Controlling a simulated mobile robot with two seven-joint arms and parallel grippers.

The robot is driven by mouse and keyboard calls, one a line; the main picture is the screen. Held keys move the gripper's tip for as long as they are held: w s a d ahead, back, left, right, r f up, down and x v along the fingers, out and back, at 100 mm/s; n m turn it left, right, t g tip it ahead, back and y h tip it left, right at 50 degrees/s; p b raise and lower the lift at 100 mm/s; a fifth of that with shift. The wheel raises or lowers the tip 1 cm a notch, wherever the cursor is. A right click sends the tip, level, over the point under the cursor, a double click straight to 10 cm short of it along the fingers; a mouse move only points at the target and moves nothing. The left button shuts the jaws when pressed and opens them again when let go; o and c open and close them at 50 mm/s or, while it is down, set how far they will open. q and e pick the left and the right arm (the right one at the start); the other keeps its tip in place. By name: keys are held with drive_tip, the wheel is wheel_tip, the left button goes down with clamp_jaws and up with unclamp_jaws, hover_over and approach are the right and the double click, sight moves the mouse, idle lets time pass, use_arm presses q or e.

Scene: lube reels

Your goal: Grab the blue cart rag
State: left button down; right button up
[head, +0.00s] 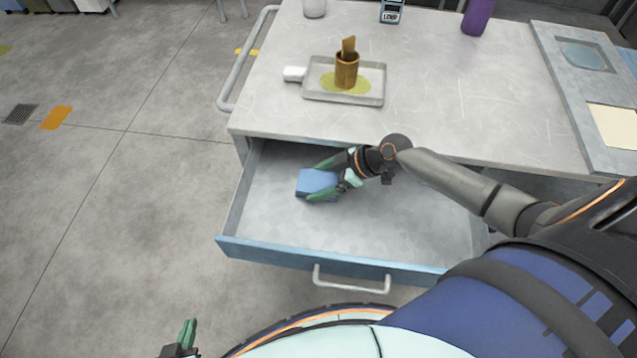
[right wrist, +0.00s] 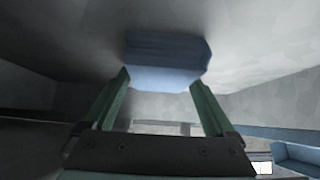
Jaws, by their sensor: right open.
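The blue cart rag (head: 316,181) is a folded blue block lying in the open drawer (head: 262,225), toward its left side. My right gripper (head: 318,181) reaches into the drawer from the right, open, with one green finger on each side of the rag. In the right wrist view the rag (right wrist: 165,58) sits between and just beyond the fingertips (right wrist: 164,80). Whether the fingers touch it I cannot tell. My left gripper (head: 188,334) is at the bottom left edge of the head view, away from the drawer and partly cut off.
The cart top (head: 450,90) above the drawer carries a grey tray (head: 312,93) with a brown cup (head: 347,70), and a purple bottle (head: 478,15). A drawer handle (head: 352,290) projects at the front. The rest of the drawer is clear.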

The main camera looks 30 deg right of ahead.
drive_tip(key=shift+a+f, duration=0.1)
drive_tip(key=shift+f, duration=0.05)
drive_tip(key=c, duration=1)
drive_tip(key=shift+r, duration=0.2)
drive_tip(key=shift+r, duration=0.65)
drive_tip(key=s+r, duration=0.1)
drive_tip(key=r, duration=0.1)
drive_tip(key=s+r, duration=0.2)
drive_tip(key=s+d+r, duration=0.1)
drive_tip(key=r, duration=0.2)
drive_tip(key=shift+s+p, duration=0.3)
drive_tip(key=shift+p, duration=0.05)
drive_tip(key=s+d+r+p, duration=0.1)
drive_tip(key=s+r, duration=0.3)
drive_tip(key=s, duration=0.5)
drive_tip(key=shift+d+r+p, duration=0.15)
drive_tip(key=shift+r+p, duration=0.05)
drive_tip(key=shift+p, duration=0.3)
